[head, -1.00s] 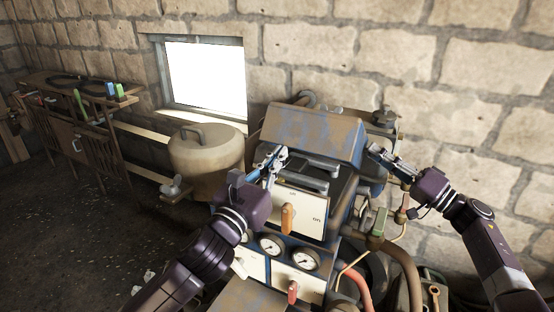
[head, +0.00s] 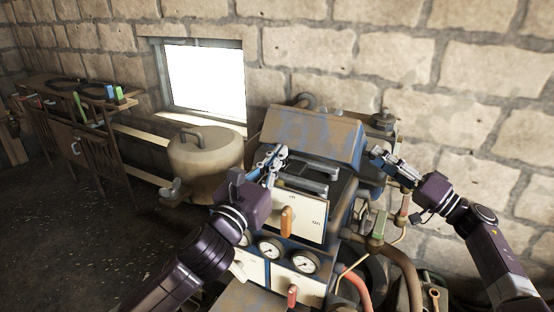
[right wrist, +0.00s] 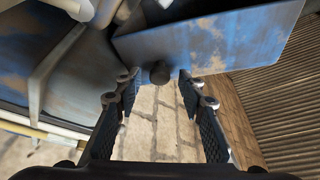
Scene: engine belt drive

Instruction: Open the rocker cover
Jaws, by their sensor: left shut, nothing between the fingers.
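The rocker cover (head: 312,132) is a worn blue and rusty box on top of the engine, near the wall. My left gripper (head: 279,151) is shut and empty at the cover's left front edge. My right gripper (head: 375,152) is just right of the cover. In the right wrist view its fingers (right wrist: 157,78) are apart.
Below the cover is a white panel with an orange lever (head: 286,221) and several gauges (head: 304,262). Pipes and a valve (head: 378,228) stand at the right. A tan tank (head: 203,152) and a wooden bench (head: 72,125) are at the left. A stone wall is behind.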

